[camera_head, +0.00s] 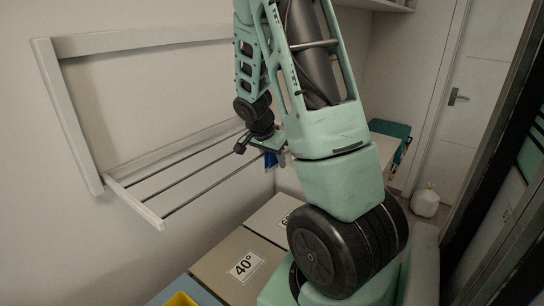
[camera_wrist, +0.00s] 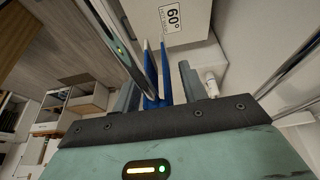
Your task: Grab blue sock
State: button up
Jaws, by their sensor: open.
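The blue sock (camera_head: 270,160) hangs below the outer part of the wall-mounted drying rack (camera_head: 190,172), partly hidden by my gripper in the head view. My gripper (camera_head: 266,145) is at the rack's right end, at the sock. In the wrist view the sock (camera_wrist: 150,103) shows as narrow blue strips between the two grey fingers of my gripper (camera_wrist: 158,82). The fingers are apart, one on each side of the sock. I cannot tell whether either finger touches it.
Boxes labelled 40° (camera_head: 242,266) and 60° (camera_wrist: 171,18) stand below the rack. A yellow item (camera_head: 181,299) is at the lower edge. A white jug (camera_head: 425,201) stands on the floor near the door (camera_head: 470,120). Shelving with cubbies (camera_wrist: 85,98) shows in the wrist view.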

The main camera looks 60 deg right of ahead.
grip_shut()
jog(key=shift+r, duration=0.1)
